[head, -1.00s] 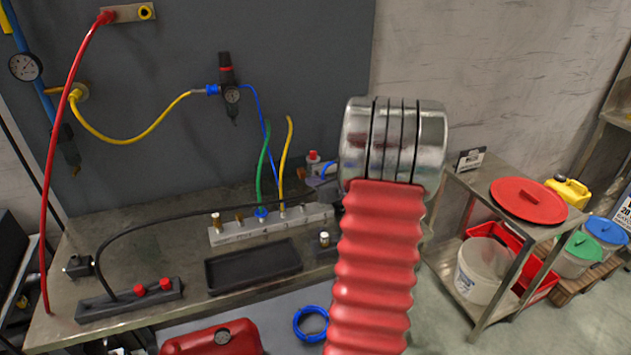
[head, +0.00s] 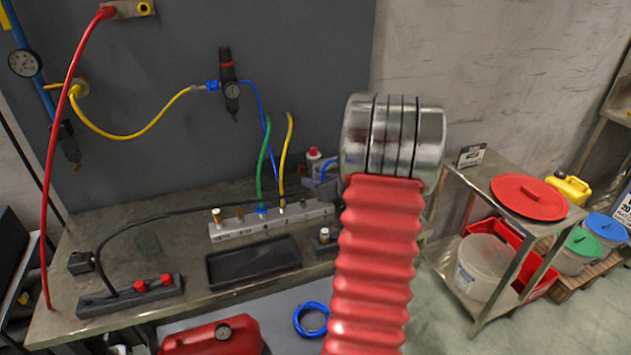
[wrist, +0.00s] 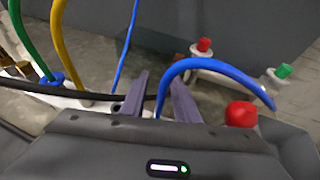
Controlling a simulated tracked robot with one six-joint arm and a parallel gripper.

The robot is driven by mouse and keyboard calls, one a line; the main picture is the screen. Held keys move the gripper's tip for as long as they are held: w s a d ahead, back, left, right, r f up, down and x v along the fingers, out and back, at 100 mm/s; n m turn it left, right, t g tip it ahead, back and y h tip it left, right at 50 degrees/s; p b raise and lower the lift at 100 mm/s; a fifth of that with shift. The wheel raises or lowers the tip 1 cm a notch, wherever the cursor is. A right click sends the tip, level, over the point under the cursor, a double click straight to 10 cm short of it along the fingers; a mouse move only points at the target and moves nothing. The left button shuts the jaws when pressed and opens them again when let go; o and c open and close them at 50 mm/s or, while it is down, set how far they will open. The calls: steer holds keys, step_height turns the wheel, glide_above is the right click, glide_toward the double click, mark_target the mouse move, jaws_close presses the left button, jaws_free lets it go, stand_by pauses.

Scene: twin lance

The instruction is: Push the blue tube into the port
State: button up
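The blue tube (wrist: 215,65) arcs from between my fingers to the right in the wrist view. A short part of it (head: 329,165) shows beside my arm in the head view. My gripper (wrist: 161,78) has two purple fingers standing apart, with a gap wider than the tube between them; its purple part also shows in the head view (head: 324,187). The grey port block (head: 240,230) lies on the bench, with a green tube (head: 263,165) and a yellow tube (head: 287,150) standing in it. Its right end is beside my fingers. The tube's lower end and the exact port are hidden.
A black tray (head: 252,263) lies before the block. A black hose (head: 140,222) crosses the bench. A thin blue line (wrist: 127,45) hangs behind the fingers. Red-capped (wrist: 203,46) and green-capped (wrist: 282,72) items stand beyond. A red cap (wrist: 240,114) is close right of the gripper.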

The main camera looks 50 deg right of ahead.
steer(key=v, duration=1.3)
steer(key=shift+s+r, duration=0.2)
steer(key=shift+s, duration=0.05)
steer(key=shift+a, duration=0.15)
stand_by(0.6)
steer(key=w+a+r+n+g+y, duration=0.15)
steer(key=a+n, duration=0.35)
steer(key=a, duration=0.5)
steer(key=w+a+r+n+g+y, duration=0.1)
steer(key=w+a+n+y, duration=0.2)
steer(key=a+n, duration=0.45)
steer(key=w+a+r+n+g+y, duration=0.1)
steer(key=w+a+n+g+y, duration=0.2)
steer(key=a, duration=0.9)
steer(key=s+a+r+n+g+h, duration=0.1)
steer(key=s+a+n+h, duration=0.1)
steer(key=s+a+n, duration=0.4)
steer(key=s+a+r+n+g+h, duration=0.1)
steer(key=s+a+n+h, duration=0.1)
steer(key=s+a+n, duration=0.5)
steer(key=a+n, duration=0.4)
steer(key=n, duration=0.6)
steer(key=shift+r, duration=0.3)
